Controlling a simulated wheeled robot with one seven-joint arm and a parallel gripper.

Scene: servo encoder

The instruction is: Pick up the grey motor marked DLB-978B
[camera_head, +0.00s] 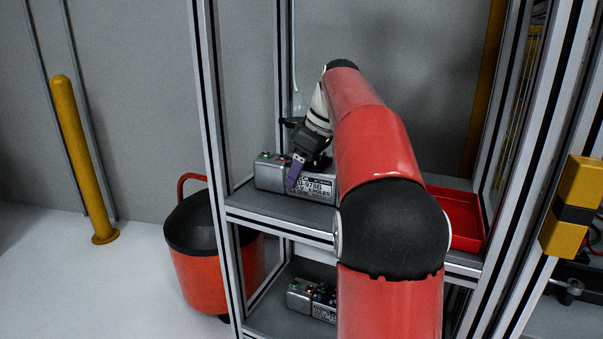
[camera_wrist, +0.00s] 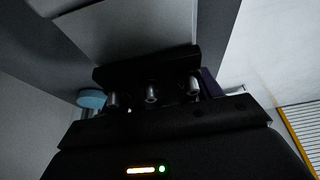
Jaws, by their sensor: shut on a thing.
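The grey motor (camera_head: 268,177) sits on the upper shelf in the head view. Its white label (camera_head: 319,186) shows characters ending in what looks like 978B, partly unclear. Small green and red fittings show on its top left. My gripper (camera_head: 295,172) reaches down over the motor and is shut on it, with one purple finger against its front face. The far finger is hidden. In the wrist view, a plain grey surface (camera_wrist: 130,30), likely the motor, fills the top beyond the dark gripper body. I cannot tell whether the motor is lifted.
A red tray (camera_head: 465,218) lies right of my arm on the same shelf. A similar grey unit (camera_head: 300,298) stands on the lower shelf. Aluminium posts (camera_head: 212,120) frame the rack. A red bin (camera_head: 200,275) and yellow post (camera_head: 80,155) stand to the left.

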